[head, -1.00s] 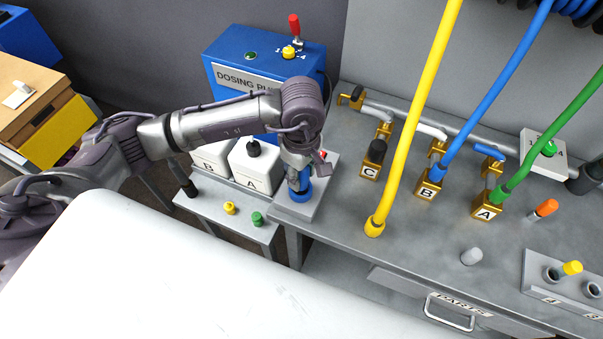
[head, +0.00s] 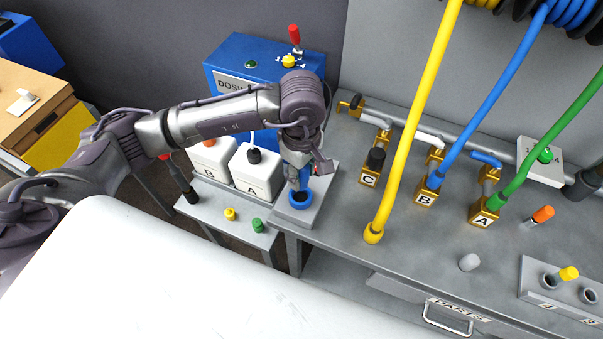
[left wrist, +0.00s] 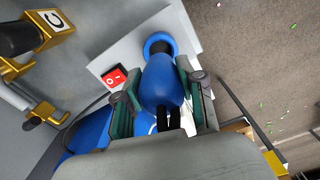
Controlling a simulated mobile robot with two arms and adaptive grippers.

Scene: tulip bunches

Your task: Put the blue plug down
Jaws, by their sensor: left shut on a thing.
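In the left wrist view the gripper (left wrist: 163,92) is shut on the rounded blue plug (left wrist: 162,78), with a finger on each side. The blue ring (left wrist: 160,40) shows beyond the plug, with a dark opening. The plug looks clear of the ring. In the head view the gripper mostly hides the plug. My right gripper is not in view.
White containers A (head: 257,172) and B (head: 211,158) stand left of the socket, before the blue dosing pump box (head: 235,85). A yellow cap (head: 230,214) and a green cap (head: 258,225) stand on the low stand. Yellow, blue and green hoses hang over the bench (head: 335,225).

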